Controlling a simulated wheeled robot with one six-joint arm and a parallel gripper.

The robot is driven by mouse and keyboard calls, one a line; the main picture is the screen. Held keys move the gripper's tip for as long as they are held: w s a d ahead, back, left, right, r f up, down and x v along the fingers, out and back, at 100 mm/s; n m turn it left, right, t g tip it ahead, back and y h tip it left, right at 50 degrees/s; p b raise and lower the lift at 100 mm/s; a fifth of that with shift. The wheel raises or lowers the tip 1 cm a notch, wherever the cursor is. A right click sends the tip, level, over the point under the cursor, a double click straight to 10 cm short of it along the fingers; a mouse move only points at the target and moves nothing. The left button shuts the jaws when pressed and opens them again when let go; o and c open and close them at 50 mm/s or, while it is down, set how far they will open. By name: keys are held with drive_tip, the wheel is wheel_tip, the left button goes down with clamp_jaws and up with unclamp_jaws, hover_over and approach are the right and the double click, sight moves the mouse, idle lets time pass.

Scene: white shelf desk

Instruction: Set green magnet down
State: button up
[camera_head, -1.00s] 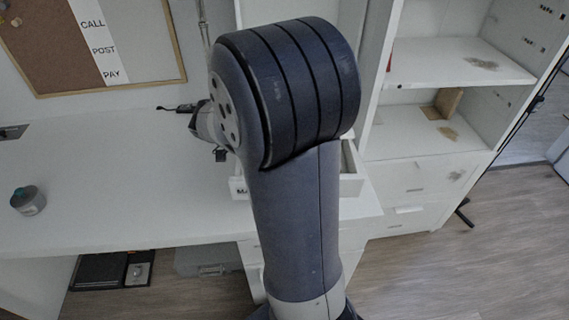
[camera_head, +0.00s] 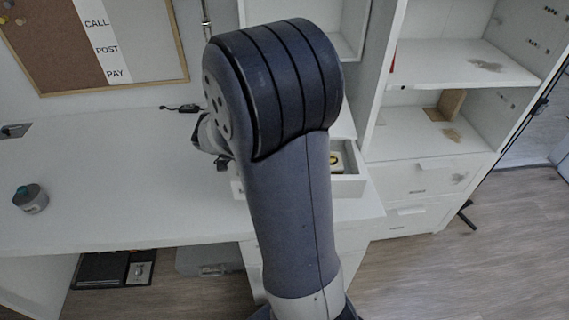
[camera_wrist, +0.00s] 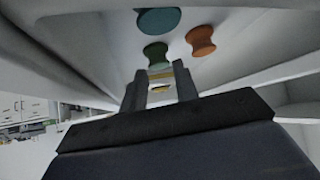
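The green magnet (camera_wrist: 156,54) is a spool-shaped piece on a white surface in the wrist view. It lies just beyond the fingertips of my gripper (camera_wrist: 161,73), between their lines. My gripper is open, with a visible gap between its fingers, and I see no finger pressing on the magnet. A yellow-and-white item (camera_wrist: 160,84) shows through the gap; I cannot tell what it is. In the head view my arm hides the gripper and the green magnet.
A teal disc (camera_wrist: 158,20) and an orange spool-shaped magnet (camera_wrist: 201,40) are close to the green one. White walls flank my gripper. In the head view, an open drawer (camera_head: 348,186) holds a yellow ringed item (camera_head: 336,160).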

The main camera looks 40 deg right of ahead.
drive_tip(key=v, duration=1.1)
drive_tip(key=shift+s, duration=0.1)
